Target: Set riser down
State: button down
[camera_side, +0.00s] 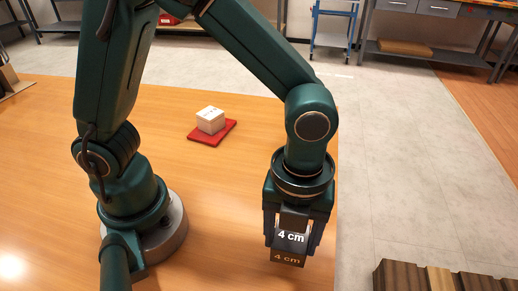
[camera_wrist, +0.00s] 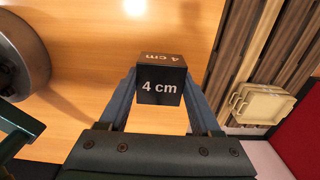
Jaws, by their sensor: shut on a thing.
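The riser is a dark block marked "4 cm" on two faces. In the side view the riser (camera_side: 286,259) is between the fingers of my gripper (camera_side: 291,240), near the right edge of the wooden table. In the wrist view the riser (camera_wrist: 160,88) sits squarely between the two fingers of my gripper (camera_wrist: 161,80), which are shut on its sides. The riser looks level. Its underside is hidden, so I cannot tell whether it touches the table.
A white box (camera_side: 210,120) sits on a red plate (camera_side: 222,132) farther back on the table (camera_side: 165,100). Bare tabletop lies between them and my gripper. Wooden slats (camera_side: 440,279) stand off the table's right edge. Beige trays (camera_wrist: 262,104) show in the wrist view.

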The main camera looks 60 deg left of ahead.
aim_at(289, 251)
jog(key=shift+f, duration=1.95)
jog(key=shift+f, duration=0.1)
jog(key=shift+c, duration=0.4)
grip_release()
